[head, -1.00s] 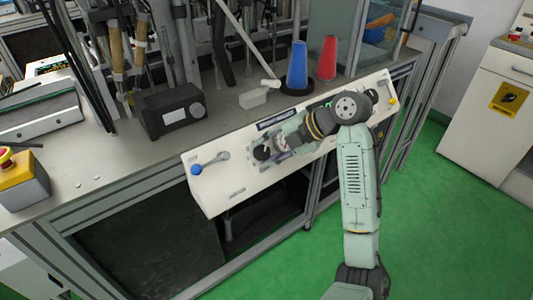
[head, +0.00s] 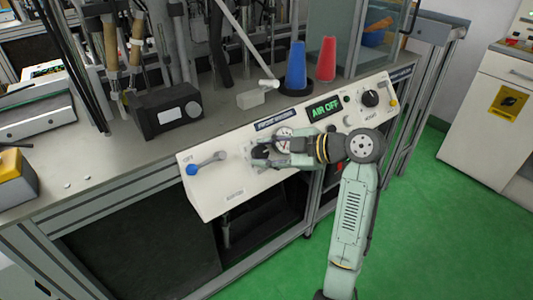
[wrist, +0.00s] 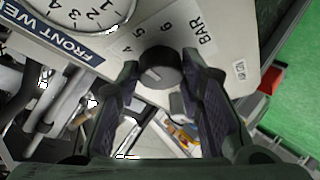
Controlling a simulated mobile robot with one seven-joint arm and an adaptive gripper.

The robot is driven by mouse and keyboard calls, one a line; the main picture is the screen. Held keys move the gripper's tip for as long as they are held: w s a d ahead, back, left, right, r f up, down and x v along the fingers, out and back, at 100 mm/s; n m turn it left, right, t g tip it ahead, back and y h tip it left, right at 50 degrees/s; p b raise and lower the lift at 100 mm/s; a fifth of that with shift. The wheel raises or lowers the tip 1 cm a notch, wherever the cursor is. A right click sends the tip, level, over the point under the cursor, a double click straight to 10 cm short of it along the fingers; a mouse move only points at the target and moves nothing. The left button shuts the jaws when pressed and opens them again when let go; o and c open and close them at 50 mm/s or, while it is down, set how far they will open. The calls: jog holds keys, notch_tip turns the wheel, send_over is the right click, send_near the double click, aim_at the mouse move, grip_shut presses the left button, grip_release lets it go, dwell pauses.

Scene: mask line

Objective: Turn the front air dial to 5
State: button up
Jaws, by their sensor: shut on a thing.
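The air dial is a round black knob (wrist: 155,68) on the white control panel (head: 225,196), with 4, 5, 6 and BAR printed around it in the wrist view. A light pointer line shows on its face; I cannot tell exactly which number it lines up with. My gripper (wrist: 160,73) has its two dark fingers on either side of the knob, shut on it. In the head view my gripper (head: 262,154) reaches the panel from the right and mostly hides the knob.
A round gauge (head: 284,140) sits beside the knob. A blue-ended lever (head: 192,169) marked OFF is at the panel's left. Blue (head: 297,66) and red (head: 327,60) cones stand behind.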

jog(key=shift+d+f, duration=0.1)
dwell(0.5)
jog(key=o, duration=1.2)
jog(key=shift+c, duration=0.2)
jog(key=v, duration=1.2)
